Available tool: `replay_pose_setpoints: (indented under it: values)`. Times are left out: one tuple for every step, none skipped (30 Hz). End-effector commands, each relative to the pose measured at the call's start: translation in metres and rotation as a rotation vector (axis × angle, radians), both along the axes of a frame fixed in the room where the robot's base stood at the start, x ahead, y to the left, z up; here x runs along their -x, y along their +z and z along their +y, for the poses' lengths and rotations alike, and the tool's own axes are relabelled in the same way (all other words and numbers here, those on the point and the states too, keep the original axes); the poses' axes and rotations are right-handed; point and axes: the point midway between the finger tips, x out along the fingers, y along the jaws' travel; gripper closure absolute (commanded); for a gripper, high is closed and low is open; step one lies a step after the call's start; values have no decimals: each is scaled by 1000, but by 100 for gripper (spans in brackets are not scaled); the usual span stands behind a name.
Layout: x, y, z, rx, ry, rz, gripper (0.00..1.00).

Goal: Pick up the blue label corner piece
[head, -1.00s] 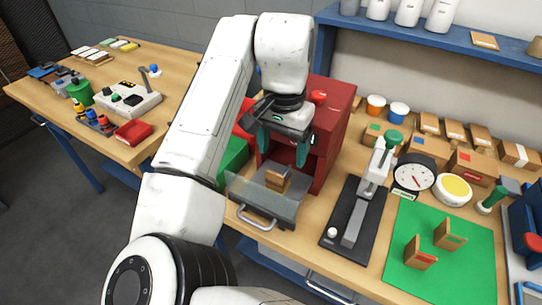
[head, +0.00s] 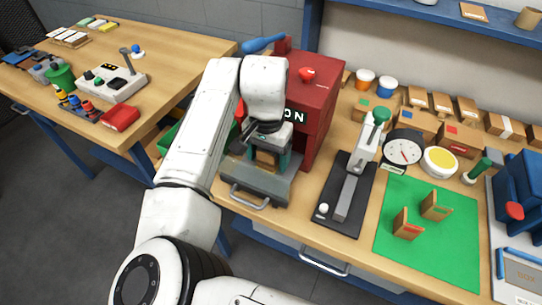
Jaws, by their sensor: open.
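A brown wooden corner piece (head: 266,160) stands on the grey pull-out tray (head: 240,183) in front of the red machine (head: 325,95). No blue label shows on it from this side. My gripper (head: 268,158) is open and lowered over this piece, with its teal fingers at the piece's left and right sides. I cannot tell whether the fingers touch it. Two similar pieces, one with a red label (head: 407,224) and one with a green label (head: 435,206), stand on the green mat (head: 450,250).
A black-based lever press (head: 345,205) stands close right of the tray. A dial gauge (head: 403,149) and a yellow-topped round pot (head: 440,161) are behind the mat. The machine's wall is right behind my gripper.

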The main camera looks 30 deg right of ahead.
Motion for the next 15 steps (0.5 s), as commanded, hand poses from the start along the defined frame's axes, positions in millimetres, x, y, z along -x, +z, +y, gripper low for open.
replay_pose_setpoints:
  values:
    - [0,-2,0,0,1,0,23]
    - [0,-3,0,-1,0,-1,23]
    - [0,-4,0,-1,0,-1,23]
    - [0,-4,0,-1,0,-1,23]
    - [0,-4,0,-1,0,-1,23]
    - [0,-4,0,-1,0,-1,23]
    - [0,-4,0,-1,0,-1,23]
    - [0,-4,0,-1,0,-1,23]
    - [0,-4,0,-1,0,-1,27]
    - [0,-3,0,-1,0,-1,30]
    - [0,-3,0,-1,0,-1,33]
    - [0,-3,0,-1,0,-1,37]
    - [0,-3,0,-1,0,-1,40]
    - [0,-3,0,-1,0,-1,43]
    - [0,-3,0,-1,0,-1,46]
